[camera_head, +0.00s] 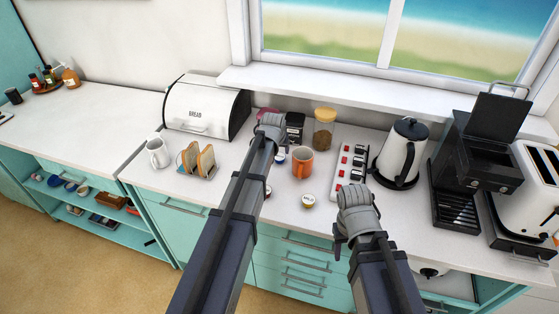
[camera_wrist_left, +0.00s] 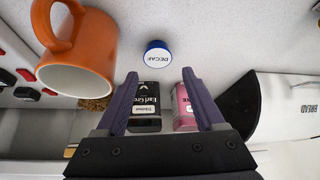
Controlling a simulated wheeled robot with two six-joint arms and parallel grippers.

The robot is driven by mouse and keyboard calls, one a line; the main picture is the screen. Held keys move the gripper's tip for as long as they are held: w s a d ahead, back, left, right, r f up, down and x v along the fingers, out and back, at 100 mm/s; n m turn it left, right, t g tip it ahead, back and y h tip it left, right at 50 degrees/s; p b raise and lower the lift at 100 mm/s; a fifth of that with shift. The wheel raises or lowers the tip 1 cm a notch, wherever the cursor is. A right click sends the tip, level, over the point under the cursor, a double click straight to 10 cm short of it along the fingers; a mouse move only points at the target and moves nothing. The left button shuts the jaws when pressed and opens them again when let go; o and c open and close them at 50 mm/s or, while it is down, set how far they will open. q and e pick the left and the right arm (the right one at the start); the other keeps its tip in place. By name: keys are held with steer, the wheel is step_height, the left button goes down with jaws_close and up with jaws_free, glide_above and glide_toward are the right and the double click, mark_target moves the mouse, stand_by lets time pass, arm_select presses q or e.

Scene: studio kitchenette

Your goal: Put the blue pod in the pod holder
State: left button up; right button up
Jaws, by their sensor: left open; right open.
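The blue pod (camera_wrist_left: 157,55), with a white lid reading DECAF, lies on the counter just beyond my open left fingertips (camera_wrist_left: 160,76) in the left wrist view. In the head view the pod (camera_head: 281,157) shows beside my left gripper (camera_head: 271,126), left of the orange mug. The left jaws hold nothing. My right gripper (camera_head: 341,232) is open over the counter's front edge, with nothing seen in it. A black machine (camera_head: 483,155) with its lid raised stands at the right; I cannot clearly make out a pod holder in it.
The orange mug (camera_head: 301,163) stands close to the blue pod. Another pod (camera_head: 308,201) lies nearer the front. A white strip with red switches (camera_head: 350,166), a kettle (camera_head: 399,150) and a toaster (camera_head: 531,190) stand rightward. Behind are tins (camera_head: 295,127) and a jar (camera_head: 324,130).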

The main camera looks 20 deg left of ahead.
mark_target(280, 157)
arm_select(q)
steer(key=shift+b+x, duration=0.6)
steer(key=shift+x, duration=0.45)
steer(key=b+x, duration=0.2)
steer(key=x, duration=0.1)
steer(key=b+x, duration=0.1)
steer(key=b, duration=0.1)
steer(key=shift+s+d+f, duration=0.15)
steer(key=shift+d+f, duration=0.1)
steer(key=shift+f, duration=0.05)
steer(key=shift+w+f+b, duration=0.25)
steer(key=shift+f+b, duration=0.1)
steer(key=shift+b, duration=0.05)
steer(key=shift+r, duration=0.1)
steer(key=shift+c, duration=0.5)
jaws_close()
steer(key=shift+r, duration=0.1)
